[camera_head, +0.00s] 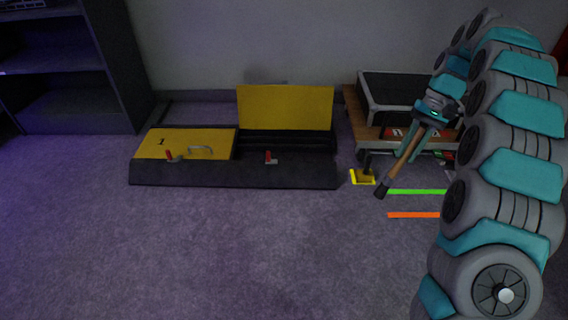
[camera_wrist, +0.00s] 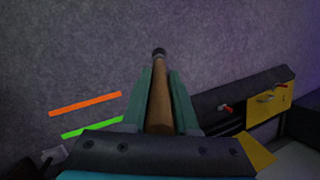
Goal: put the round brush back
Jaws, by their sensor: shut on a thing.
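The round brush (camera_head: 403,160) has a brown wooden handle and a dark end. My gripper (camera_head: 420,132) is shut on the handle and holds it tilted, dark end down and to the left. In the wrist view the brush (camera_wrist: 160,104) runs between the two green fingers of my gripper (camera_wrist: 161,80), with its dark end pointing away. I cannot tell whether the brush touches anything there.
A long black cable run (camera_head: 235,174) has a closed yellow lid (camera_head: 185,143) marked 1 and a raised yellow lid (camera_head: 286,107). A wooden cart (camera_head: 354,108) stands at the back right. Green (camera_head: 418,192) and orange (camera_head: 413,215) strips lie on the floor. The front floor is clear.

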